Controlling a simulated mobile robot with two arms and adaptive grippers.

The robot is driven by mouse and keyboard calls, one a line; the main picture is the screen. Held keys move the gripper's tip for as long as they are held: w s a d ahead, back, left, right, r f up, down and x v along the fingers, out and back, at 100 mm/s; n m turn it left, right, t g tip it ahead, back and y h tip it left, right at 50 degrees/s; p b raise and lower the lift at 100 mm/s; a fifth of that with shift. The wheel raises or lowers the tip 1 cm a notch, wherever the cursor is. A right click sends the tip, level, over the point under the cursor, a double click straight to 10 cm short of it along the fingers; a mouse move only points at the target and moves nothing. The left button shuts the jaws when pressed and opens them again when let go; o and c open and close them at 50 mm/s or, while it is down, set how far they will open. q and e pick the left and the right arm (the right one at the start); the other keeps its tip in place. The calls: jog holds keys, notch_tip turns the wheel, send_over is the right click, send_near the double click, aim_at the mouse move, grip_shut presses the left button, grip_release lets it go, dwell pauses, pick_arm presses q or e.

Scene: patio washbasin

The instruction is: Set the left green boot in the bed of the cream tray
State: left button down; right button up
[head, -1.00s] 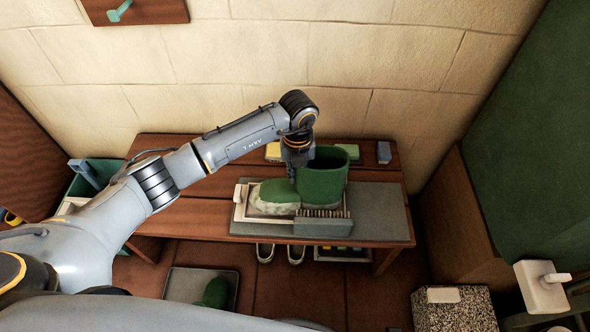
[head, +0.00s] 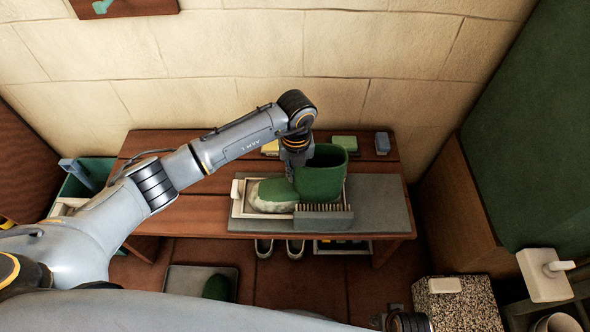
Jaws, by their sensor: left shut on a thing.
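The green boot (head: 320,184) stands upright on the bench, with its pale-marked toe (head: 268,196) pointing left. It is within the outline of the cream tray (head: 236,208); whether its sole touches the bed is hidden. My left gripper (head: 293,172) points down and is shut on the boot at the front of its shaft; the fingertips are mostly hidden. A second green boot-like shape (head: 215,287) shows partly on a tray on the floor, cut off by my body.
The cream tray lies on a grey mat (head: 385,205) on the wooden bench (head: 185,215). A grey brush with bristles (head: 322,218) is at the tray's front right. Yellow (head: 270,148), green (head: 345,142) and blue-grey (head: 382,143) blocks stand along the back. Pale shoes (head: 295,248) are underneath.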

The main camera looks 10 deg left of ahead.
jog(key=shift+w, duration=0.1)
pick_arm(q)
jog(key=c, duration=1.4)
grip_release()
jog(key=shift+r, duration=0.1)
jog(key=shift+o, duration=0.3)
pick_arm(e)
jog(key=shift+w, duration=0.1)
jog(key=shift+w+d, duration=0.1)
